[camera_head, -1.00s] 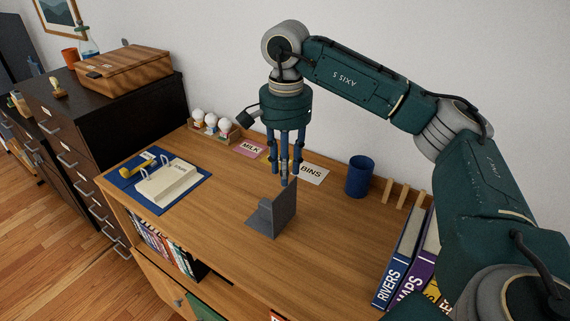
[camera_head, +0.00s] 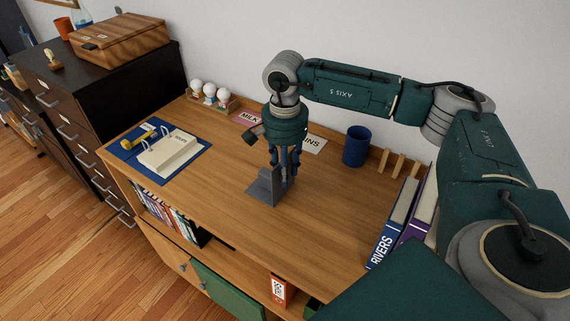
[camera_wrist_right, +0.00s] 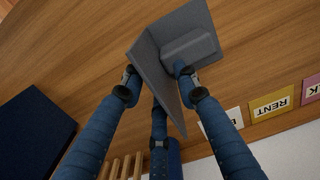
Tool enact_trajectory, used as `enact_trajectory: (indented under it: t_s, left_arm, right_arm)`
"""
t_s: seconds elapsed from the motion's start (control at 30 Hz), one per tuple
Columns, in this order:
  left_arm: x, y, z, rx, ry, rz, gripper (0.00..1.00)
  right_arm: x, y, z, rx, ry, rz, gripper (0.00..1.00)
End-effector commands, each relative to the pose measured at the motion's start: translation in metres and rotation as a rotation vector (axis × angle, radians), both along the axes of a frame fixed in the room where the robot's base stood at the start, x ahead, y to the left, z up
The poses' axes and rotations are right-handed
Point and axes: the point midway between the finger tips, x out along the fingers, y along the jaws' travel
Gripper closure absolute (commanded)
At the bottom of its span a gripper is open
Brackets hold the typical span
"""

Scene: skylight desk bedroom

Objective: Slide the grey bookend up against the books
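The grey bookend (camera_head: 264,187) stands on the wooden desk near its front middle, with an upright plate and a low base. My right gripper (camera_head: 283,181) is down at the bookend; in the right wrist view (camera_wrist_right: 157,78) its blue fingers are spread, on both sides of the bookend's plate (camera_wrist_right: 160,76). One fingertip is close to the raised block on the bookend; I cannot tell whether it touches. The books, a blue RIVERS one (camera_head: 388,232) and a purple one (camera_head: 421,207), stand at the desk's right, well apart from the bookend. My left gripper is not in view.
A blue cup (camera_head: 356,146) and wooden pegs (camera_head: 398,164) stand at the back right. Paper cards (camera_head: 315,144) lie behind the gripper. A blue mat with a binder (camera_head: 166,154) lies at left. The desk (camera_head: 320,220) is clear between bookend and books.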

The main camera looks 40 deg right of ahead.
Motion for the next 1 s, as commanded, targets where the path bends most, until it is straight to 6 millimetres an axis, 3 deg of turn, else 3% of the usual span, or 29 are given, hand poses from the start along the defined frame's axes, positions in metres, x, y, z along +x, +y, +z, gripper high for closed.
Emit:
enact_trajectory:
  t_s: [0.1,0.27,1.0]
  left_arm:
    - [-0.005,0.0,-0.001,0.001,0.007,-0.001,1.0]
    - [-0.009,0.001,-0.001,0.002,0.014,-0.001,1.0]
    - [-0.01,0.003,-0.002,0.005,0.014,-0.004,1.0]
  right_arm:
    - [0.0,0.0,0.0,0.0,0.0,0.0,0.7]
    - [0.0,0.0,0.0,0.0,0.0,0.0,1.0]
    - [-0.014,-0.006,0.0,0.001,0.0,-0.001,1.0]
